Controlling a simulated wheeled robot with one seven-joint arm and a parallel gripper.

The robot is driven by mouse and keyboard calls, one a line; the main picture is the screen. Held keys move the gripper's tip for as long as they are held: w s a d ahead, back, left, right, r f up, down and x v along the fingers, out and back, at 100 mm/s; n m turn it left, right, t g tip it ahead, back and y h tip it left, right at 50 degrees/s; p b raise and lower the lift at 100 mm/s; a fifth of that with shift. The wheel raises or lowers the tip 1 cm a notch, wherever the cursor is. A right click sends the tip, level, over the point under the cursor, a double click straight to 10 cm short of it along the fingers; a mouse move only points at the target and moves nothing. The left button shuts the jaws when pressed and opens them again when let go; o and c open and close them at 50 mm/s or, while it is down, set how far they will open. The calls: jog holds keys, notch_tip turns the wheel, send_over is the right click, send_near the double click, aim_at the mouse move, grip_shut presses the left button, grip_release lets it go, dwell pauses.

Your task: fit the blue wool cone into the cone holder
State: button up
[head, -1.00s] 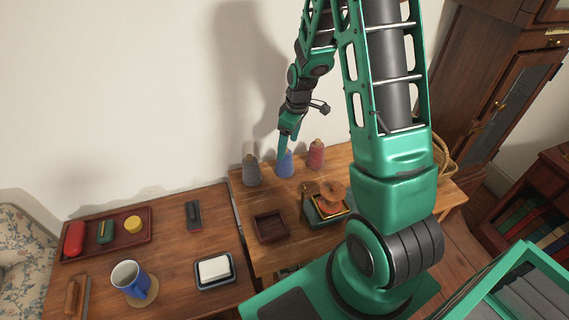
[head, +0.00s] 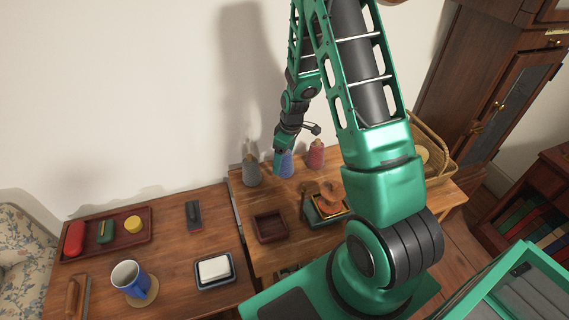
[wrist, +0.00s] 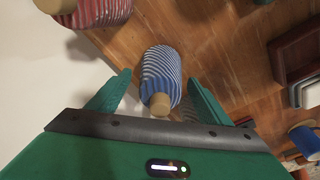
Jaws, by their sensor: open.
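The blue wool cone (head: 286,166) stands on the right-hand table near the wall, between a grey cone and a red cone. In the wrist view the blue-and-white striped cone (wrist: 162,68) shows its tan tip toward me. My gripper (wrist: 159,78) is open, with one finger on either side of the cone; whether either finger touches it I cannot tell. In the head view my gripper (head: 280,165) partly covers the cone. A square, empty dark-red box (head: 270,226), which looks like the cone holder, sits nearer on the same table.
The grey cone (head: 251,172) is close at left and the red cone (head: 316,155) at right. An orange item on a small stand (head: 328,200) is right of the box. A wicker basket (head: 440,150) stands at far right. The left table holds a mug (head: 130,280) and trays.

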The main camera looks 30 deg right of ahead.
jog(key=c, duration=1.3)
jog(key=shift+r, duration=0.15)
